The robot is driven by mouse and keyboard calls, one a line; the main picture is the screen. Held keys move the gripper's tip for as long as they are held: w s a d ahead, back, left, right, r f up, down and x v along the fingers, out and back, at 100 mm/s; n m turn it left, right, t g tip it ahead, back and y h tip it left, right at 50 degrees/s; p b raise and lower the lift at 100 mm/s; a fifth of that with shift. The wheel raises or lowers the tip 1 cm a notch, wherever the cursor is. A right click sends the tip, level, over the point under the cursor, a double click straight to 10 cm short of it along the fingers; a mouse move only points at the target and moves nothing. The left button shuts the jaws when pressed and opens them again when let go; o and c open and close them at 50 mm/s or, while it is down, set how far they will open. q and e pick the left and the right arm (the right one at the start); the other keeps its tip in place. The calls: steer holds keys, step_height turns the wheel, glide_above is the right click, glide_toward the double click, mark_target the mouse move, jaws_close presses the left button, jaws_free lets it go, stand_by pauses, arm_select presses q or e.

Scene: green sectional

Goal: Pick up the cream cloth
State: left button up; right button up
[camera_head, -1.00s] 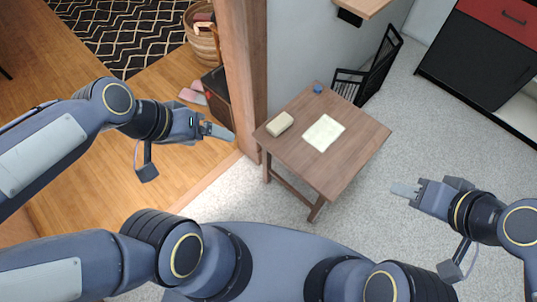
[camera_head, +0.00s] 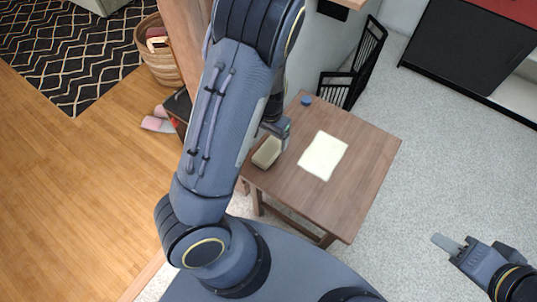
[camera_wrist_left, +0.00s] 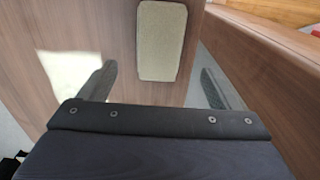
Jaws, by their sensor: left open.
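The cream cloth (camera_head: 323,156) lies flat on the brown wooden table (camera_head: 350,195). It shows as a bright pale patch, left of and partly behind a finger, in the left wrist view (camera_wrist_left: 70,72). My left gripper (camera_head: 280,130) is above the table's left side, left of the cloth and close to a beige block-like object (camera_head: 266,152). In the left wrist view its two fingers are spread (camera_wrist_left: 157,86) and empty, with the beige object (camera_wrist_left: 162,40) beyond the gap. My right gripper (camera_head: 450,246) is off to the right of the table, with its jaw gap unclear.
A small blue object (camera_head: 306,100) sits at the table's back corner. A black chair (camera_head: 352,75) stands behind. A wooden post and wall edge (camera_head: 187,45) border the left side. Grey carpet (camera_head: 420,150) is open on the right.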

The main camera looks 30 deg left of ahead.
mark_target(270, 149)
arm_select(q)
step_height(270, 149, down, 7)
steer(key=shift+b, duration=1.25)
steer(key=c, duration=1.1)
steer(key=shift+r, duration=0.1)
